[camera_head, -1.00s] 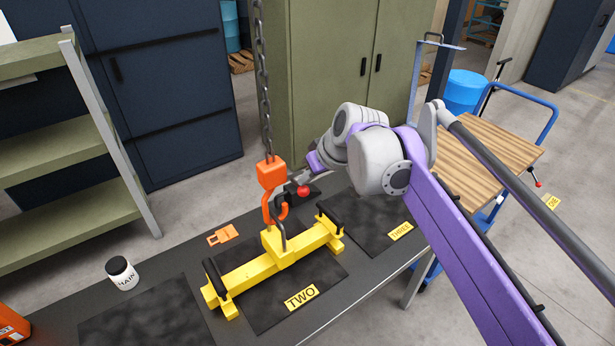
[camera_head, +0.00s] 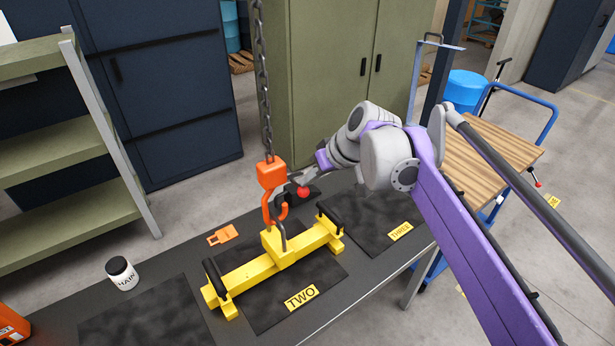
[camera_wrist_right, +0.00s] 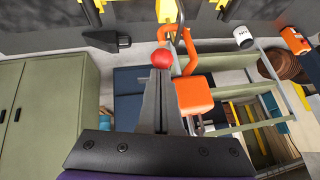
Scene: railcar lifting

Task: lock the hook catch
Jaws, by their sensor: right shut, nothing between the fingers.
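The orange hook (camera_head: 268,208) hangs from a chain (camera_head: 265,95) above the yellow lifting beam (camera_head: 262,268). Its lower end meets the beam's grey loop (camera_head: 280,238); I cannot tell exactly how they engage. A red ball (camera_head: 303,192) is just right of the hook. My right gripper (camera_head: 296,180) is shut and empty beside the hook's orange block. In the right wrist view, the red ball (camera_wrist_right: 162,58) is at the tips of the shut fingers (camera_wrist_right: 160,75), left of the hook (camera_wrist_right: 188,55). The catch itself is not clearly visible. My left gripper is out of view.
An orange tag-like piece (camera_head: 222,234) and a white jar (camera_head: 122,274) are on the dark table (camera_head: 160,250). Mats labelled TWO and THREE lie there. A green cabinet (camera_head: 335,60) stands behind, shelves (camera_head: 60,150) at left, a wooden-topped cart (camera_head: 490,155) at right.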

